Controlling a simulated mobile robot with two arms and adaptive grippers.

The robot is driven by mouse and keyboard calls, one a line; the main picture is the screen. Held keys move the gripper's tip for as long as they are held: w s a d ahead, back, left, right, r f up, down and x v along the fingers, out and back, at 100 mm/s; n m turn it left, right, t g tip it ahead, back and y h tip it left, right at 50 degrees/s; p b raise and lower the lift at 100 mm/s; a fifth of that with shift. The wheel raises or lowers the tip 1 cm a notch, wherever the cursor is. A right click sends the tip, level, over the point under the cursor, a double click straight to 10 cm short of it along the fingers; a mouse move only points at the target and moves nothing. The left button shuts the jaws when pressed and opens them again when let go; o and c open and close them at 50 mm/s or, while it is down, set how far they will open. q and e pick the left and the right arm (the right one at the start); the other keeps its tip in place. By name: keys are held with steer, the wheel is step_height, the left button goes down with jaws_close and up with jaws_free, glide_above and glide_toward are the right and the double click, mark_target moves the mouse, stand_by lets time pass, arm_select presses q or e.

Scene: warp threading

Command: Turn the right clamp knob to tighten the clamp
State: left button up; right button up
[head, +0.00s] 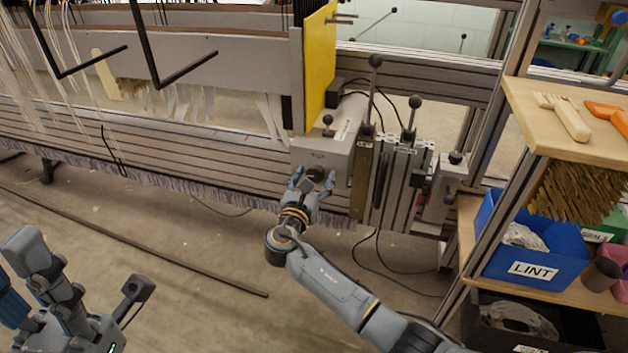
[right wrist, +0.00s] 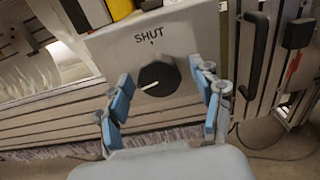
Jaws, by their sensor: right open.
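The right clamp knob (right wrist: 158,77) is a round black dial with a white pointer line, on a grey clamp box (right wrist: 108,48) marked "SHUT". The pointer aims to the lower left, away from the "SHUT" mark above the knob. In the head view the knob (head: 315,174) shows between the fingers of my right gripper (head: 312,182). That gripper is open, with its blue-padded fingers on either side of the knob; the right wrist view shows gaps at both sides. My left arm is at the lower left of the head view; its fingertips are not clearly visible.
A yellow panel (head: 321,62) stands above the clamp box. Levers with black ball knobs (head: 415,102) rise to its right. A shelf with a blue LINT bin (head: 530,252) stands at the right. Threads hang at the left. The floor in front is mostly clear.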

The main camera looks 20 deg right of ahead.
steer(key=c, duration=1.2)
steer(key=shift+o, duration=0.2)
